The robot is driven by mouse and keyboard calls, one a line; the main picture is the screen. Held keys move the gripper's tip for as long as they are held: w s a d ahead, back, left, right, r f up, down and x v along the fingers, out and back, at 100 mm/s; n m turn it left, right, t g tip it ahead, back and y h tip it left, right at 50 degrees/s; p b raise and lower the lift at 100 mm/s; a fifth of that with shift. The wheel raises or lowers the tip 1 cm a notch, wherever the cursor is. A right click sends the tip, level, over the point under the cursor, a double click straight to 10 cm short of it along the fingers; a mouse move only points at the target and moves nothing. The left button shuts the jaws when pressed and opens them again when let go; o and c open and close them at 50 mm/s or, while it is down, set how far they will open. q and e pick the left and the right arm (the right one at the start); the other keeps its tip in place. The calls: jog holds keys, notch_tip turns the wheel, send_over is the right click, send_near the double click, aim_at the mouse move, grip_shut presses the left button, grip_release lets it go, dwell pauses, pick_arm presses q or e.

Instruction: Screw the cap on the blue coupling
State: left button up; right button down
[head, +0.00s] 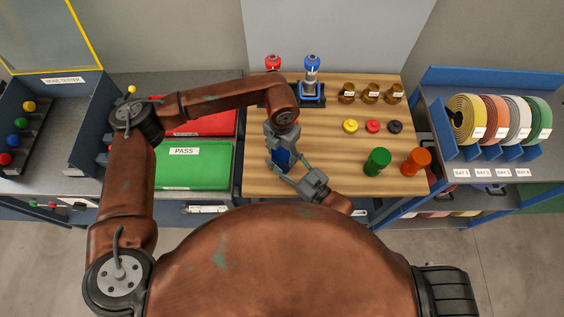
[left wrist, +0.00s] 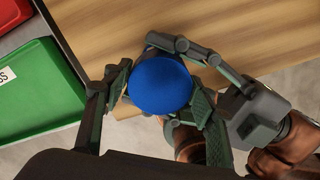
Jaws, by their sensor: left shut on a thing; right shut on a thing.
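The blue coupling (head: 283,157) is held above the front left of the wooden table, between my two grippers. My left gripper (head: 281,143) comes down from above, its fingers either side of a round blue cap (left wrist: 160,85). The cap faces the left wrist camera and fills the space between the fingers. My right gripper (head: 284,171) reaches in from the lower right, shut around the coupling's body; its fingers also show in the left wrist view (left wrist: 172,88). The cap hides most of the coupling there, and I cannot tell how far it is seated.
Yellow (head: 350,126), red (head: 373,126) and dark (head: 395,127) caps lie on the table (head: 335,180). Green (head: 377,162) and orange (head: 416,162) couplings stand at front right. Brass fittings (head: 371,92) stand behind. A green PASS tray (head: 193,165) is left; a hose rack (head: 490,150) is right.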

pick_arm(q)
jog(key=shift+m, duration=0.7)
jog(key=shift+c, duration=0.2)
dwell(0.4)
jog(key=o, duration=1.3)
jog(key=shift+r, duration=0.1)
jog(key=shift+r, duration=2.15)
jog(key=shift+o, duration=0.2)
jog(key=o, duration=0.5)
